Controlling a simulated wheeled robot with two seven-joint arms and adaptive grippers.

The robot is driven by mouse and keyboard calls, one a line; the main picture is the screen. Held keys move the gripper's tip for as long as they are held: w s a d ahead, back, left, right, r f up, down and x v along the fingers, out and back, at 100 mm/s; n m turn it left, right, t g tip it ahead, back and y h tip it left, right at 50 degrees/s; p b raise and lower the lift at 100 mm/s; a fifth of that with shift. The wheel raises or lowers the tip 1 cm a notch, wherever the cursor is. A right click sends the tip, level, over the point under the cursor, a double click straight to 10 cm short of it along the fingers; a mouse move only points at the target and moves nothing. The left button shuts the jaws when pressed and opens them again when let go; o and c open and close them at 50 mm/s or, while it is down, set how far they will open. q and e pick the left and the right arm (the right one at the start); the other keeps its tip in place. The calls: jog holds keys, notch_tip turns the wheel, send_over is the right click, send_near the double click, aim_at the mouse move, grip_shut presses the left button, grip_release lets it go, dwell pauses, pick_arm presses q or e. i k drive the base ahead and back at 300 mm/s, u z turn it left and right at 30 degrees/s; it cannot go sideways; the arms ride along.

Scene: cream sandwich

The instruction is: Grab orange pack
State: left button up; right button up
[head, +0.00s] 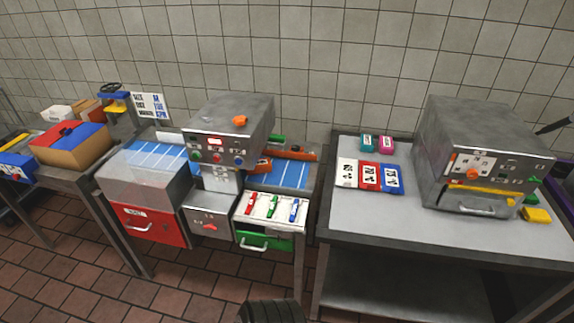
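A small orange pack (263,165) appears to lie on the blue belt (291,174), just right of the grey machine (229,130) at the middle table. The machine's side hides part of it, and its print is too small to read. Neither of my grippers can be made out in the head view, so nothing is seen touching the pack.
An orange bar (290,152) runs behind the belt. A white tray (271,209) with several coloured levers stands in front. The right table (365,213) holds red, blue and white packs and a large grey machine (480,150). Its front left is clear.

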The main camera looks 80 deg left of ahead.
aim_at(264, 165)
jog(key=u, duration=0.05)
jog(key=i, duration=0.2)
jog(key=u, duration=3.05)
